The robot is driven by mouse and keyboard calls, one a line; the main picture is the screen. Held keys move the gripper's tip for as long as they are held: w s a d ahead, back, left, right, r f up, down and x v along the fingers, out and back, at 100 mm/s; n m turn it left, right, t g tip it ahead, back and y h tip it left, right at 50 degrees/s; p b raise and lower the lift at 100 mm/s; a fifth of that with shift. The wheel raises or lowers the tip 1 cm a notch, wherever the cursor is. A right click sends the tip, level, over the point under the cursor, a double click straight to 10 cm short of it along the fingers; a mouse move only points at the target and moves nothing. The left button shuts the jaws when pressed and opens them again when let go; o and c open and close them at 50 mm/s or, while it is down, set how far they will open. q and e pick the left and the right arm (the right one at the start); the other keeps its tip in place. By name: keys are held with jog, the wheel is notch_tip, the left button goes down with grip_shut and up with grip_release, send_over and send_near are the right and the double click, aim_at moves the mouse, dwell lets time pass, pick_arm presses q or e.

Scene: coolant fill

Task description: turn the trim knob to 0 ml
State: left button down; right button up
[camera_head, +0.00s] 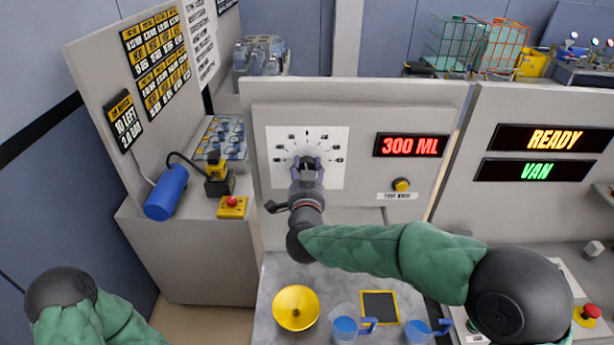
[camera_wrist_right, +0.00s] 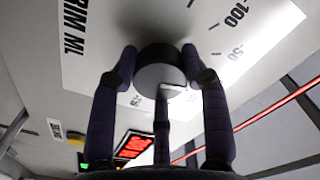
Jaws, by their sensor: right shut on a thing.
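The trim knob (camera_wrist_right: 160,72) is a dark round knob with a grey face and a white mark near its edge. It sits on a white dial plate (camera_head: 334,172) with a printed scale; "-100" and "-50" are legible in the right wrist view. My right gripper (camera_head: 306,163) is shut on the knob; its fingers stand around it in the right wrist view (camera_wrist_right: 160,80). The gripper hides most of the knob in the head view. I cannot tell which scale value the mark points to. A red display (camera_head: 411,145) right of the dial reads "300 ML". My left gripper is out of view.
A yellow button (camera_head: 401,185) is below the display. Below the panel, a yellow funnel (camera_head: 296,308) and blue-filled jugs (camera_head: 345,326) stand on the grey counter. A blue cylinder (camera_head: 166,192) and a red-topped button box (camera_head: 232,207) are at left. Another panel shows "READY" and "VAN" (camera_head: 537,169).

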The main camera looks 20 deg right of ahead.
jog(key=shift+d+r+m+b, duration=0.15)
jog(key=shift+r+m+b, duration=0.1)
jog(key=shift+m+b, duration=0.75)
jog(key=shift+r+m, duration=0.1)
jog(key=shift+m, duration=0.2)
jog(key=shift+r, duration=0.1)
jog(key=o, duration=1.1)
jog(key=shift+o, duration=0.2)
jog(key=shift+f, duration=0.2)
jog(key=shift+f, duration=0.1)
jog(key=shift+s, duration=0.1)
jog(key=v, duration=1.1)
jog(key=shift+s, duration=0.35)
